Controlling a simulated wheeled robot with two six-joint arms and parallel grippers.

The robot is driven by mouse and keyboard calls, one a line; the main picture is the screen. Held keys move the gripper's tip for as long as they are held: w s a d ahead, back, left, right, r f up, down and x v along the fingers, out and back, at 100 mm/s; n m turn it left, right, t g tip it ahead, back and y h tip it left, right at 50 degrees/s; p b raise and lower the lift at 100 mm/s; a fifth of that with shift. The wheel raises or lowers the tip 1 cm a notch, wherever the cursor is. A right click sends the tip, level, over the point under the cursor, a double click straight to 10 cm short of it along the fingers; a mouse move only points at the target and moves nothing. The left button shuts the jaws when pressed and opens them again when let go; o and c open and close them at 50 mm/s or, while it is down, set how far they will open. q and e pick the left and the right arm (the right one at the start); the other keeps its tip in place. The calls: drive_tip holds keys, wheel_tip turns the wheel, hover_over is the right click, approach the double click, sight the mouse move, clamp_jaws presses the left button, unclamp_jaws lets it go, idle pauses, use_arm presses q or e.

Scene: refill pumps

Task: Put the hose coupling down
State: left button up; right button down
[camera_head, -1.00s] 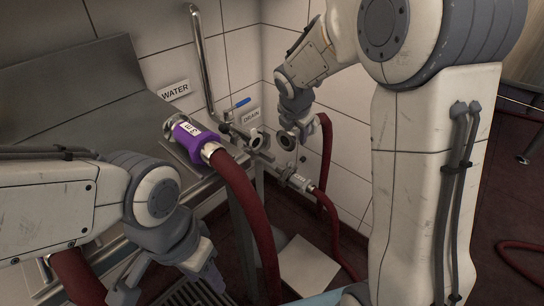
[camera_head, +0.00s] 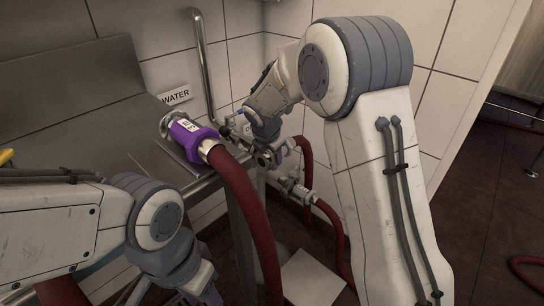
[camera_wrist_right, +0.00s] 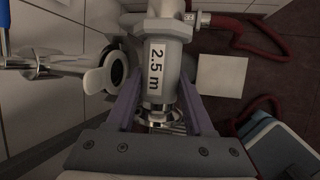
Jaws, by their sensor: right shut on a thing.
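The hose coupling (camera_wrist_right: 160,85) is a grey cylinder with a white "2.5 m" label. In the right wrist view it lies between the two purple fingers of my right gripper (camera_wrist_right: 157,108), which is shut on it. In the head view my right gripper (camera_head: 268,150) is beside the pipework at the wall corner, and my arm hides part of it. A red hose (camera_head: 306,160) bends down just right of this gripper. My left gripper (camera_head: 200,290) is at the bottom edge; its fingertips are partly cut off.
A purple coupling (camera_head: 190,138) with a thick red hose (camera_head: 245,205) sits under the WATER sign (camera_head: 176,96). A round port with a pale ring (camera_wrist_right: 97,80) is left of the held coupling. Another labelled coupling (camera_head: 298,190) is lower down. A blue-and-white box (camera_wrist_right: 282,145) stands on the floor.

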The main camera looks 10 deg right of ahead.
drive_tip(key=shift+f, duration=0.55)
drive_tip(key=shift+c, duration=1.4)
unclamp_jaws()
drive_tip(key=p+v, duration=0.4)
drive_tip(key=v, duration=0.9)
drive_tip(key=shift+w+r, duration=0.1)
